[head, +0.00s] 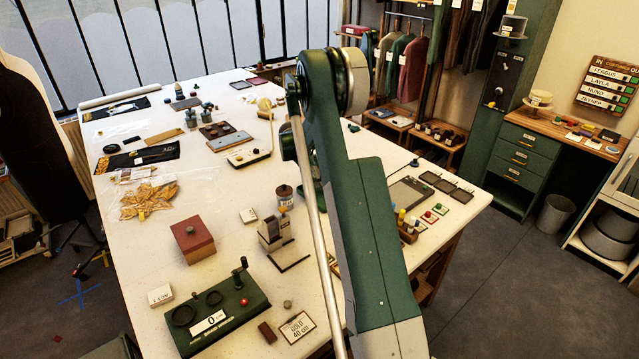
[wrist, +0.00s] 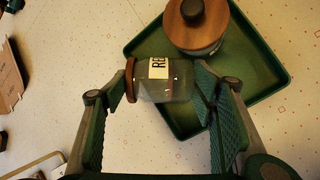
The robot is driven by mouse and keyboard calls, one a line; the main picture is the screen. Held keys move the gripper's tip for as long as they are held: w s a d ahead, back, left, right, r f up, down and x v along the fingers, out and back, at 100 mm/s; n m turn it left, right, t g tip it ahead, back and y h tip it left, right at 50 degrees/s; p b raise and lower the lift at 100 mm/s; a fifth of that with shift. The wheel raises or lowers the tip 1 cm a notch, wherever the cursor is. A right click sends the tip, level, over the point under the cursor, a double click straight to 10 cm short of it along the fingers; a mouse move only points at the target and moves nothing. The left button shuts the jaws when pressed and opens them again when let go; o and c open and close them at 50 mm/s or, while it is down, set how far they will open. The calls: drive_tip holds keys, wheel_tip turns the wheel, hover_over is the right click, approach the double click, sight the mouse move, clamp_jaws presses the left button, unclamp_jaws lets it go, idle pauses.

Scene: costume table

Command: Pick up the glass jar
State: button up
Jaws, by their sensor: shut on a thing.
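A small clear glass jar (wrist: 168,88) with a wooden lid and a white label, partly readable as "RE", is between my fingers in the wrist view. It is on its side, lid to the left. My gripper (wrist: 163,93) is shut on it, one finger at the lid end and the other at the base end. The jar overlaps the left edge of a green tray (wrist: 262,98); I cannot tell its height above it. In the head view my arm hides the gripper.
A second container (wrist: 196,28) with a round wooden lid and dark knob stands in the tray. A brown flat item (wrist: 10,75) is at the left edge. In the head view, a red box (head: 193,243) and a green device (head: 215,315) stand on the white table.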

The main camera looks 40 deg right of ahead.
drive_tip(key=shift+r, duration=0.1)
wheel_tip(320, 180, up, 10)
drive_tip(key=b, duration=0.1)
idle(0.8)
drive_tip(key=shift+a, duration=0.1)
idle(0.4)
